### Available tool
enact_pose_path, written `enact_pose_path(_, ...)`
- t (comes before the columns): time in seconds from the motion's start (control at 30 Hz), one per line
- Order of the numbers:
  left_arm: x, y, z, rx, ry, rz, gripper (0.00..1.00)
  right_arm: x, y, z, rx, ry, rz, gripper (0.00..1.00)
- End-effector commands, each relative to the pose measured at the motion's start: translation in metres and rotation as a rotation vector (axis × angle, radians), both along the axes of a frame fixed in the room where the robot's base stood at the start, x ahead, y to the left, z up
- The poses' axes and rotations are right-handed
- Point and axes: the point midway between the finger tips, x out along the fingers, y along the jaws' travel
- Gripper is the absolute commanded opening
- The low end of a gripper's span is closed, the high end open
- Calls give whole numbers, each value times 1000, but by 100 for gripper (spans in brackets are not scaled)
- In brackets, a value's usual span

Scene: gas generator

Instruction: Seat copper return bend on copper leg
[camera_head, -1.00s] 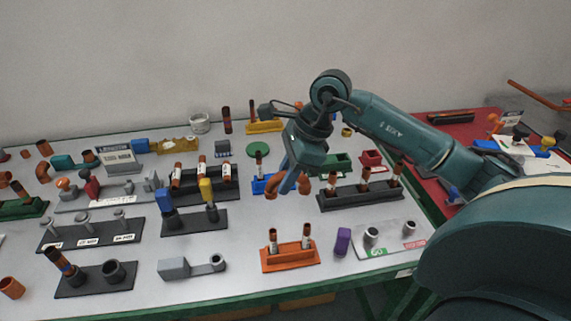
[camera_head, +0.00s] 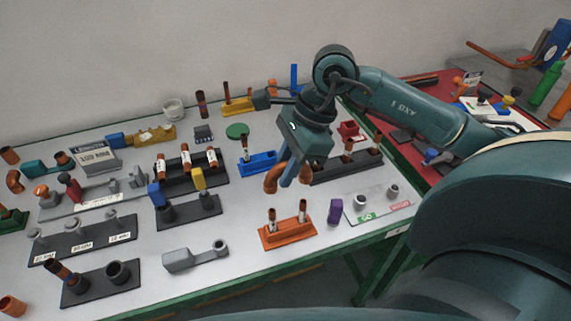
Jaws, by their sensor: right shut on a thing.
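My right gripper (camera_head: 289,178) is shut on the copper return bend (camera_head: 271,180), a U-shaped copper pipe whose open ends point down. The gripper's fingers hide its middle. An orange stand (camera_head: 287,237) below and in front holds two upright copper legs, one left (camera_head: 272,219) and one right (camera_head: 303,210), each with a pale band. The bend is above and behind these legs in the picture, apart from them. Which leg the task means cannot be told. My left gripper is not in view.
A blue stand (camera_head: 259,164) with a copper tube is left of the gripper. A long black stand (camera_head: 346,168) with tubes is right. A purple block (camera_head: 335,211) and a grey GO plate (camera_head: 378,206) lie right of the orange stand. Bare table surrounds the orange stand's front.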

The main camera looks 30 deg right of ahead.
Motion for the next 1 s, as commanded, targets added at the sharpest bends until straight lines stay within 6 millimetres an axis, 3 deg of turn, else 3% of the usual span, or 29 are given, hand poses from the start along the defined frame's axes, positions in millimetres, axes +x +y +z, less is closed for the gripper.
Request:
enact_pose_path(0.27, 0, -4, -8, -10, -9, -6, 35, 0, 0, -9, -1, 1, 0, 4)
enact_pose_path(0.73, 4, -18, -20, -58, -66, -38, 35, 0, 0, -52, 0, -1, 0, 4)
enact_pose_path(1.0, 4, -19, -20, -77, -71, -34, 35, 0, 0, -58, 0, 0, 0, 4)
